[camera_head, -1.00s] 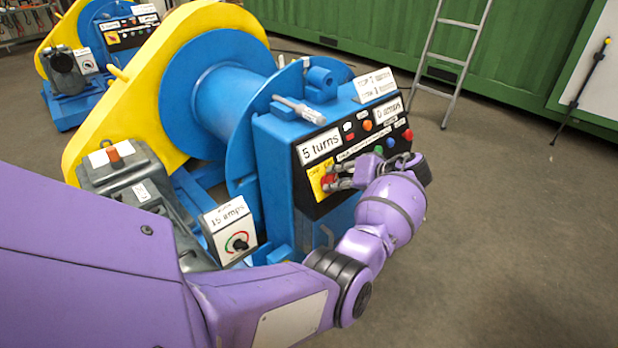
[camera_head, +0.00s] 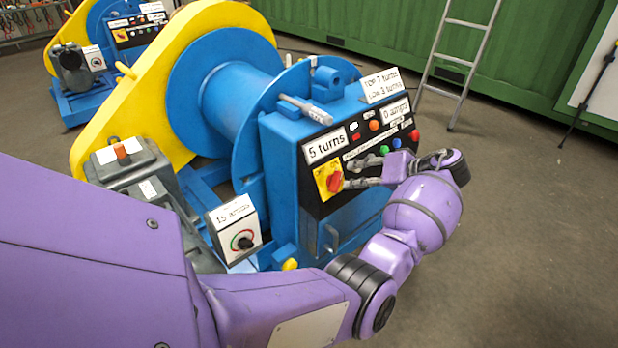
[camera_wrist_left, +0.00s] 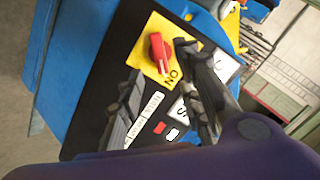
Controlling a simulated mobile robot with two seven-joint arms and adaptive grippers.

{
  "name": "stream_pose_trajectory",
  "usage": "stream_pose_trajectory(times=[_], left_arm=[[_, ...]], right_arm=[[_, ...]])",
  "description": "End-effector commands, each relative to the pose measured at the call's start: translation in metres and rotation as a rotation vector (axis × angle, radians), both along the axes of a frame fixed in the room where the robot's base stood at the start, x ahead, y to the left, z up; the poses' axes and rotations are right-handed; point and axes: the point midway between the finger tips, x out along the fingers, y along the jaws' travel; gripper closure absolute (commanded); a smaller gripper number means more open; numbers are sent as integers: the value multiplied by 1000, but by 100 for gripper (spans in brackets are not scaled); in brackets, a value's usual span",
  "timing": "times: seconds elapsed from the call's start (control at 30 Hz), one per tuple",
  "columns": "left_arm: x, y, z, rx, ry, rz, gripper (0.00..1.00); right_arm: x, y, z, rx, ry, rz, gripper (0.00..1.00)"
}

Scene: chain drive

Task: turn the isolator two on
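The isolator switch on the near winch's black panel is a red knob (camera_head: 334,182) on a yellow plate (camera_head: 322,175) marked OFF and ON. In the left wrist view the red knob (camera_wrist_left: 160,53) has one end toward the ON lettering on the yellow plate (camera_wrist_left: 150,65). My left gripper (camera_head: 349,175) is just right of the knob, fingers apart and empty. In the left wrist view the gripper's fingers (camera_wrist_left: 158,60) appear on either side of the knob, without clear contact. My right gripper is not in view. No number two shows on this switch.
The panel also has red, orange, green and blue buttons and a "5 turns" display (camera_head: 325,146). A grey box with a "15 amps" sign (camera_head: 232,212) stands left. A second winch (camera_head: 90,80) is behind at left.

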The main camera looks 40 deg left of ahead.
Motion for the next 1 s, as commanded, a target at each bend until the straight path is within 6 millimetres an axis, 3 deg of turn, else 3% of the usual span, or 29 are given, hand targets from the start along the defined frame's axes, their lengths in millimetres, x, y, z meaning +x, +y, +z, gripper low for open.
stream_pose_trajectory(times=[0.1,0.3,0.93,1.0], left_arm=[[3,-21,15,0,-5,-2,67],[4,-40,27,-1,-2,-1,67],[4,-43,30,0,5,-5,67],[10,-43,29,0,8,-41,67]], right_arm=[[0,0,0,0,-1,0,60],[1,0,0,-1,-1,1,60],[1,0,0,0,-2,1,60],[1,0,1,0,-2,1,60]])
